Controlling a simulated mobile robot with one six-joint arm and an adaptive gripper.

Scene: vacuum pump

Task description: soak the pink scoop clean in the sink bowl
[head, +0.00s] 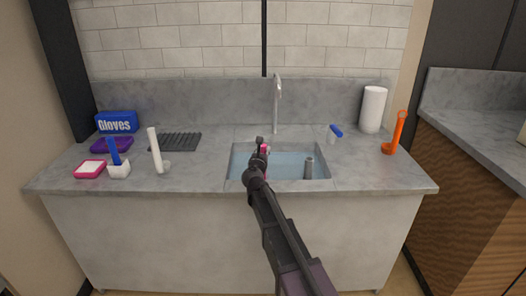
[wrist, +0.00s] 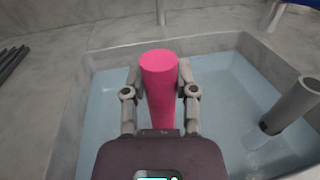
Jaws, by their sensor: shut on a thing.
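The sink bowl (head: 237,160) is set in the grey counter and holds pale blue water. My gripper (head: 262,145) is over the bowl. In the wrist view my gripper (wrist: 160,90) is shut on the pink scoop (wrist: 160,68), with a finger on each side of its upright, round handle. In the head view only a small bit of the pink scoop (head: 266,148) shows beside my gripper. The scoop's lower end is hidden behind the gripper body, so I cannot tell how deep it is in the water. The bowl's wall (wrist: 75,120) surrounds the scoop in the wrist view.
A grey standing tube (head: 309,168) rises from the water at the bowl's right. The tap (head: 277,105) stands behind the bowl.

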